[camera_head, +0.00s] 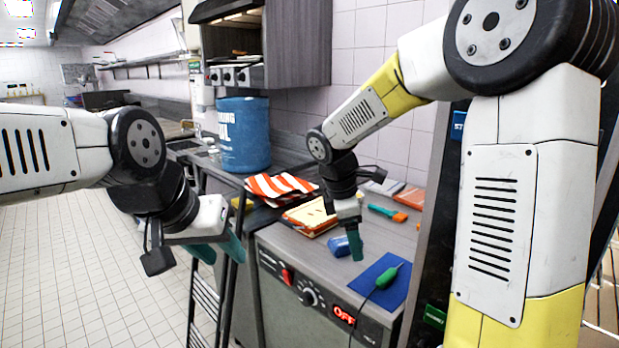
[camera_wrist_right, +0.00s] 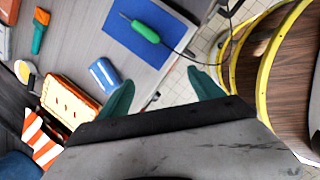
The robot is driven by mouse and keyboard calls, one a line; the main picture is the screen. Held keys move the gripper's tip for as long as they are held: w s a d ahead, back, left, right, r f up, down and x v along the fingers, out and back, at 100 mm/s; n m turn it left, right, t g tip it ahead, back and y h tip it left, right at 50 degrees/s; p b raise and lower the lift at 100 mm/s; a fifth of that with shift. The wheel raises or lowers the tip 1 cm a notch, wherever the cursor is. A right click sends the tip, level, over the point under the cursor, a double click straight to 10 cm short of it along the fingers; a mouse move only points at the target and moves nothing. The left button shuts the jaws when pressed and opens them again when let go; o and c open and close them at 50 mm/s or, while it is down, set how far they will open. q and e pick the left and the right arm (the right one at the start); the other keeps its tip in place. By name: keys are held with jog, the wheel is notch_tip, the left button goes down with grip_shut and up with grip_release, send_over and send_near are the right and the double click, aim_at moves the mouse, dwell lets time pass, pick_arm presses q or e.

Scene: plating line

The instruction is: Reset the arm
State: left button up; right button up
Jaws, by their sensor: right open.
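My left arm comes in from the left in the head view. Its gripper (camera_head: 222,250) hangs beside the counter over the floor, with its teal fingers apart and nothing seen between them. My right arm reaches down over the counter from the right. Its gripper (camera_head: 356,245) is above the counter near the small blue object (camera_head: 341,246) and the blue mat (camera_head: 372,280). In the right wrist view the right gripper (camera_wrist_right: 160,84) has its teal fingers spread wide and empty. The blue object (camera_wrist_right: 104,75) lies just beyond one finger there, not between them.
A green-handled tool (camera_head: 387,277) with a cord lies on the blue mat. A big blue tub (camera_head: 243,135) stands behind. Tiled floor (camera_head: 90,270) is clear at left.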

jog(key=s+d+r+m+t+y, duration=0.2)
jog(key=s+r+m, duration=0.2)
jog(key=s+m, duration=0.5)
jog(key=s+d+r+m+t+y, duration=0.2)
jog(key=s+r+m+y, duration=0.1)
jog(key=s+m, duration=0.5)
jog(key=shift+s+d+r+m, duration=0.15)
jog(key=shift+s+r+m, duration=0.25)
jog(key=shift+s+r, duration=0.35)
